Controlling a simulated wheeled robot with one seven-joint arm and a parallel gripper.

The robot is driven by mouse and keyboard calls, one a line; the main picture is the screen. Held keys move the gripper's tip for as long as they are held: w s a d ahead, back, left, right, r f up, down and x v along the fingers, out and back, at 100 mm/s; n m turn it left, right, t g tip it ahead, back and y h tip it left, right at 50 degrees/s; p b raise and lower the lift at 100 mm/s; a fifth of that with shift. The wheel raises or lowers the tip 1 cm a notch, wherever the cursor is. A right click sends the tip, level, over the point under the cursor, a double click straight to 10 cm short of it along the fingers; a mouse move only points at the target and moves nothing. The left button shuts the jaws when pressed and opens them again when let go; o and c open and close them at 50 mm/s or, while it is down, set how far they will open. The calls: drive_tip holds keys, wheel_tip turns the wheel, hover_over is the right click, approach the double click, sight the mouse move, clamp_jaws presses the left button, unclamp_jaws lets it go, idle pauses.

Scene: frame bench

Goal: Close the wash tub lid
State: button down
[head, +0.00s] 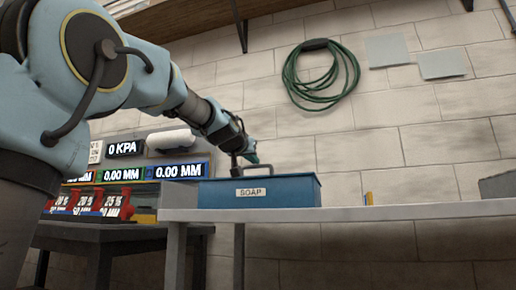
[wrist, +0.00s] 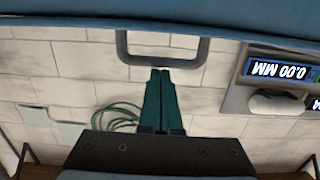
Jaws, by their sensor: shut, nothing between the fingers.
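The wash tub (head: 270,194) is a blue box with a white "SOAP" label, on the light bench. A blue surface (wrist: 160,20) fills the top of the wrist view beside the handle. I cannot tell which part is the lid, or how far it is open. My gripper (head: 243,160) is just above the tub. Its dark green fingers (wrist: 160,72) are together and empty, with tips at the handle's bar; contact is unclear.
Left of the tub, a darker table (head: 130,232) carries gauges reading "0.00 MM" (head: 180,171) and red valve-like parts (head: 85,202). A green hose (head: 318,78) hangs on the wall. The bench (head: 420,212) right of the tub looks mostly clear, with a grey block (head: 499,186) at the far right.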

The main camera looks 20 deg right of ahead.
drive_tip(key=r, duration=0.1)
drive_tip(key=r+p, duration=0.1)
drive_tip(key=r, duration=0.1)
drive_tip(key=shift+s+a+r+p, duration=0.15)
drive_tip(key=shift+s+r+p, duration=0.15)
drive_tip(key=shift+r+p, duration=0.1)
drive_tip(key=s+a+f+b, duration=0.3)
drive_tip(key=s+a+f, duration=0.2)
drive_tip(key=s, duration=0.1)
drive_tip(key=shift+s+a+f+b, duration=0.15)
drive_tip(key=shift+s+a+b, duration=0.25)
